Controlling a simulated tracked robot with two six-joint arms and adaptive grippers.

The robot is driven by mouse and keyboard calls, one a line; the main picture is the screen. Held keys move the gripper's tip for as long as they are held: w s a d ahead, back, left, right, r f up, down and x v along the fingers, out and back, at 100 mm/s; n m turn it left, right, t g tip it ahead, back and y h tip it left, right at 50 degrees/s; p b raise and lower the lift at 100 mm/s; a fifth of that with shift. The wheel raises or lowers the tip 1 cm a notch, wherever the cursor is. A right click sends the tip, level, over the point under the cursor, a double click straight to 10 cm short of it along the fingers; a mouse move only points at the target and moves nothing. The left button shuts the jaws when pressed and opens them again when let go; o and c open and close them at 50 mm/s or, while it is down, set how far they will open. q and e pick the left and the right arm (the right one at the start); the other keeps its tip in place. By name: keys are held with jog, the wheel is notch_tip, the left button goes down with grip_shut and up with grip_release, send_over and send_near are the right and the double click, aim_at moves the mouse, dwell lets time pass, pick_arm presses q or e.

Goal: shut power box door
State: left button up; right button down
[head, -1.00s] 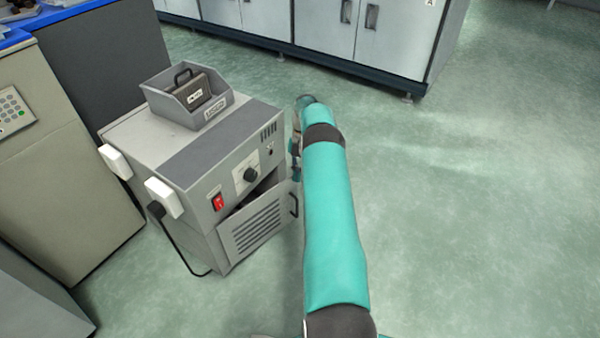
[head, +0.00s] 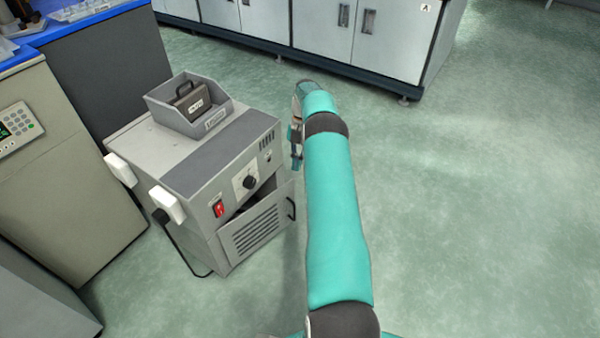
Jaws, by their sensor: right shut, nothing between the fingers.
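The power box (head: 185,165) is a grey cabinet on the floor at left centre, with a red switch and a dark knob on its front. Its vented door (head: 255,228) is at the lower front and stands ajar, with a dark gap along its top edge. A black handle (head: 291,209) is at the door's right side. My right gripper (head: 296,160) is shut and empty, just right of the box's front corner and above the door handle, apart from the door as far as I can tell. My teal right arm partly hides it. My left gripper is not in view.
A grey bin (head: 188,108) with a dark handled item stands on the box. A beige machine with a keypad (head: 60,165) is at the left. Light cabinets (head: 330,35) line the back. The floor at the right (head: 480,200) is clear.

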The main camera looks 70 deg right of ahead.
jog(key=a+f+m+t+y, duration=0.2)
jog(key=a+m+t+y, duration=0.15)
jog(key=a+m, duration=0.45)
jog(key=n+t+h+p, duration=0.3)
jog(key=n+t+h, duration=0.4)
jog(key=n+h, duration=1.05)
send_near(291, 182)
jog(key=w+d+n+y+b, duration=0.1)
jog(key=d+y+b, duration=0.1)
jog(key=w+d+f+n+y+b, duration=0.1)
jog(key=w+d+n+y+b, duration=0.1)
jog(key=shift+d+f+b, duration=0.15)
jog(key=shift+f+b, duration=0.1)
jog(key=shift+b, duration=0.15)
jog(key=shift+w+d+r, duration=0.15)
jog(key=shift+w+d, duration=0.25)
jog(key=shift+w, duration=0.35)
